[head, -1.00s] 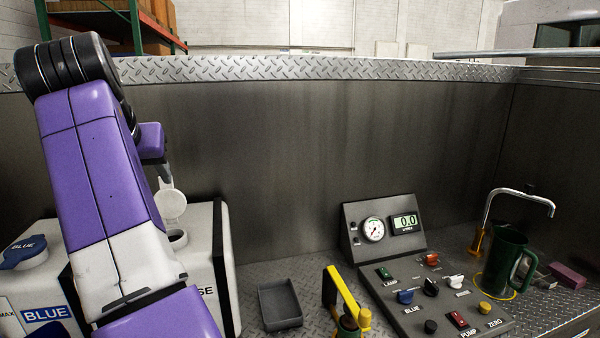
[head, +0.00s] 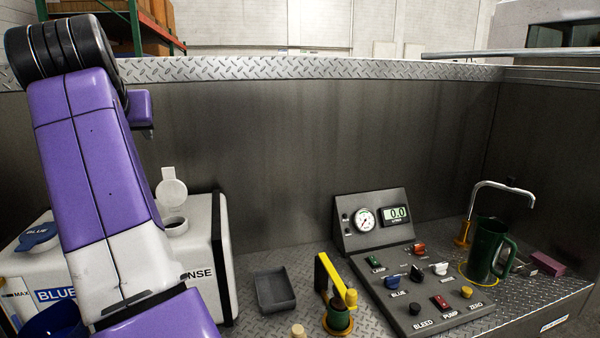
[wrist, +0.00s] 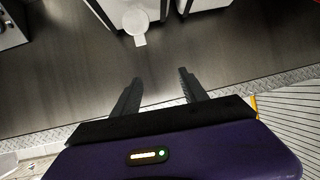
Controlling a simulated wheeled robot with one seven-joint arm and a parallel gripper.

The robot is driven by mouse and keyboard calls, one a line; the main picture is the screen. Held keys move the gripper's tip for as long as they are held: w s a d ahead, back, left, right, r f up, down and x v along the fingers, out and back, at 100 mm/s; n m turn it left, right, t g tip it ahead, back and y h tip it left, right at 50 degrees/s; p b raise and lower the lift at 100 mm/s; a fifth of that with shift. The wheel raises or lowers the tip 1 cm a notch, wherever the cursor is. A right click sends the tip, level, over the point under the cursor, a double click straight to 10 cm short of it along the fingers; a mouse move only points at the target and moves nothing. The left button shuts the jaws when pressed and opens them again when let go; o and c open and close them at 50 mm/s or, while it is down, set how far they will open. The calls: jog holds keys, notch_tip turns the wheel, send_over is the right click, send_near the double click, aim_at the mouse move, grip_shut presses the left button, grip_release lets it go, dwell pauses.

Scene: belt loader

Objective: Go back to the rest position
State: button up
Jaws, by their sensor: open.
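My gripper (wrist: 160,97) shows in the wrist view with its two dark fingers apart and nothing between them. It is raised over the area by the metal back wall, away from the white tanks. In the head view my purple and white arm covers the left side, and the fingers are not visible there. A white tank (head: 212,240) with an open white cap (head: 172,192) stands behind my arm. A tank labelled BLUE (head: 20,262) with a blue cap (head: 38,237) is partly hidden by my arm.
A grey tray (head: 275,290), a yellow-handled valve (head: 335,290), a control panel (head: 430,290) with a gauge unit, and a green jug (head: 486,250) under a metal spout (head: 505,187) stand on the deck. The metal wall (head: 330,140) rises behind. The space above the deck is clear.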

jog(key=d+f+n+t+y, duration=0.25)
jog(key=d+f+t, duration=0.4)
jog(key=f, duration=0.85)
jog(key=s+d+f+m+b, duration=0.1)
jog(key=s+d+f, duration=0.4)
jog(key=d+f, duration=0.35)
jog(key=s+d+f+m+b, duration=0.1)
jog(key=s+d+f, duration=0.4)
jog(key=d+f, duration=0.3)
jog(key=s+d+f+m+g+h, duration=0.1)
jog(key=s+d+f, duration=0.3)
jog(key=s+d, duration=0.5)
jog(key=s+d+f+m+g+h+b, duration=0.1)
jog(key=s+d+f+h, duration=0.3)
jog(key=s+d, duration=0.5)
jog(key=s+d+f+m+g+h+b, duration=0.1)
jog(key=s+d+f, duration=0.4)
jog(key=s, duration=1.7)
jog(key=d+m+h, duration=0.1)
jog(key=d, duration=0.3)
jog(key=shift+s+d+f+m+h, duration=0.2)
jog(key=shift+s+f+m+h, duration=0.05)
jog(key=shift+s+m+h, duration=0.1)
